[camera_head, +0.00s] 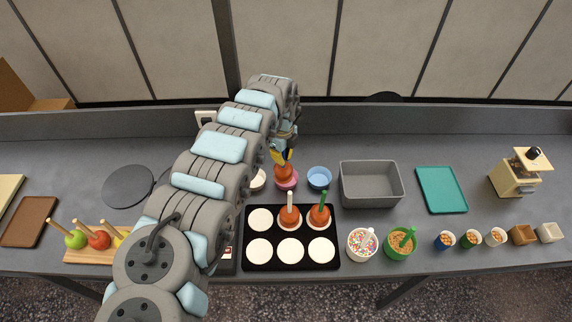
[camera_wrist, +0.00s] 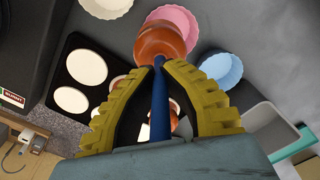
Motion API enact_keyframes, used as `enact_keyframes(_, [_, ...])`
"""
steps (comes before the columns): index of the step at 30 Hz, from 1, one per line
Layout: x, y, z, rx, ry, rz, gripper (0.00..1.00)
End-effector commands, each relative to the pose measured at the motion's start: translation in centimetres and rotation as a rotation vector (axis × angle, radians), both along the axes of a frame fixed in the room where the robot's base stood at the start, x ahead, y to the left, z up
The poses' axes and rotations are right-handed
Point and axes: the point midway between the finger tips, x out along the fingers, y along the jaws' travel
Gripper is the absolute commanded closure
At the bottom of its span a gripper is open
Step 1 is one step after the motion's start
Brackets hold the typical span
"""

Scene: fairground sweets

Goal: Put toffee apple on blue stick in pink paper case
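The toffee apple (camera_head: 284,173) is reddish-brown and on a blue stick (camera_wrist: 159,105). My gripper (camera_wrist: 160,66) has its yellow fingers closed around the blue stick, with the apple just beyond the fingertips. The pink paper case (camera_head: 287,185) is directly below or around the apple's lower part. In the wrist view the pink case (camera_wrist: 178,18) shows behind the apple, partly hidden by it. I cannot tell whether the apple touches the case's bottom.
A blue case (camera_head: 319,178) is right of the pink one, and a white case (camera_head: 258,180) is left. In front, a black tray (camera_head: 290,236) holds toffee apples on white (camera_head: 290,200) and green (camera_head: 324,200) sticks. A grey bin (camera_head: 370,186) stands right.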

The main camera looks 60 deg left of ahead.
Motion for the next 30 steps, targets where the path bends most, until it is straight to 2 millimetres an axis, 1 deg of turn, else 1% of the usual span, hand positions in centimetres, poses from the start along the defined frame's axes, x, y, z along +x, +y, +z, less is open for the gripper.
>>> enact_keyframes(1, [0.3,0.1,-0.5,0.0,0.0,0.002,1.0])
enact_keyframes(3, [0.8,0.2,-0.8,0.0,-0.003,-0.001,1.0])
enact_keyframes(7, [1.2,0.4,-1.4,-0.003,-0.004,0.0,1.0])
enact_keyframes(17, [1.6,0.9,-1.9,0.003,-0.003,0.001,1.0])
enact_keyframes(20, [1.7,0.9,-2.5,0.003,0.001,0.0,1.0])
enact_keyframes(21, [1.7,0.9,-3.4,0.0,0.001,0.001,1.0])
enact_keyframes(24, [1.6,0.8,-4.7,-0.002,0.002,0.001,1.0])
enact_keyframes(27, [1.5,0.8,-5.3,-0.001,0.003,0.002,1.0])
enact_keyframes(30, [1.5,0.9,-5.3,0.0,0.002,0.001,1.0])
